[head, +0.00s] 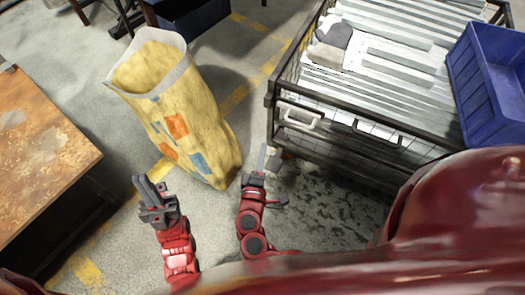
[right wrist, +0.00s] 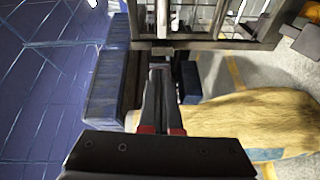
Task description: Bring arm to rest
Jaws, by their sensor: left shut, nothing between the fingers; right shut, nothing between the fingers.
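My left gripper (head: 147,186) is at the lower left in the head view, above the concrete floor. It is shut and empty, between the rusty table and the yellow sack. My right gripper (head: 264,158) shows just right of the sack and in front of the wire-sided crate in the head view. It is shut with nothing in it. In the right wrist view the right gripper's dark fingers (right wrist: 160,76) lie together at the middle.
A yellow sack (head: 180,115) stands upright on the floor. A metal crate (head: 340,157) holds long grey strips and has a blue bin (head: 492,85) on its right. A rusty-topped table (head: 45,150) is at the left. Some floor shows between them.

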